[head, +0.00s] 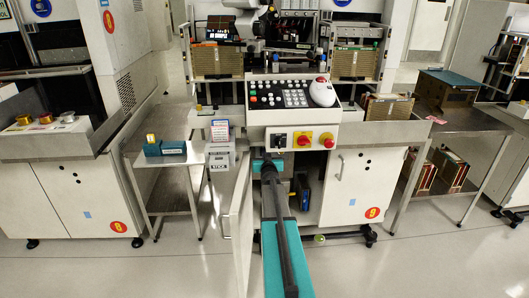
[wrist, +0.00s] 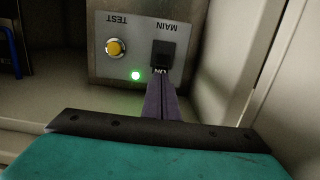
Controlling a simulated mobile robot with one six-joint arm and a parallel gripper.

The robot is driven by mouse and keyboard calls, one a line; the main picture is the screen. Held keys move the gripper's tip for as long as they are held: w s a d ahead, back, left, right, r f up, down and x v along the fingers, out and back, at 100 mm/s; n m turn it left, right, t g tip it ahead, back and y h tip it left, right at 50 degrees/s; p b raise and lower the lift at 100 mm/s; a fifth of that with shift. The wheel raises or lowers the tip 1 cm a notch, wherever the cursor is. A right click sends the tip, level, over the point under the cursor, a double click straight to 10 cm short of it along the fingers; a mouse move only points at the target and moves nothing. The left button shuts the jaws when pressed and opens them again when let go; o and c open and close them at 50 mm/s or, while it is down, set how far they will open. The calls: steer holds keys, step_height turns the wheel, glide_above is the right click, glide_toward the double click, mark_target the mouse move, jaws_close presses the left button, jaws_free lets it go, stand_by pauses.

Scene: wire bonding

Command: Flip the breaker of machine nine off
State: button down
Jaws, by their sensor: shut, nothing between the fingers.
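In the wrist view, a grey breaker panel (wrist: 100,72) shows upside down. It carries a black switch marked MAIN (wrist: 163,55), a yellow TEST button (wrist: 116,47) and a lit green lamp (wrist: 136,75). My gripper (wrist: 161,80) is shut and empty, its fingertips right at the switch's edge by a partly covered label that seems to read ON. I cannot tell whether they touch the switch. In the head view, machine nine (head: 345,190) bears a red 9 label, and my arm reaches into its open lower cabinet. The arm hides the breaker there.
The open cabinet door (head: 238,225) stands just left of my arm. Above is the control panel (head: 292,100) with buttons and a white trackball unit. A blue-edged item (head: 302,190) sits inside the cabinet at right. Side tables (head: 165,150) flank the machine.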

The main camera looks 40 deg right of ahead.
steer(key=shift+w+d+f, duration=0.1)
steer(key=shift+w+d, duration=0.35)
steer(key=shift+w, duration=0.1)
steer(key=shift+s+f+b, duration=0.15)
steer(key=shift+f+b, duration=0.05)
steer(key=shift+b, duration=0.45)
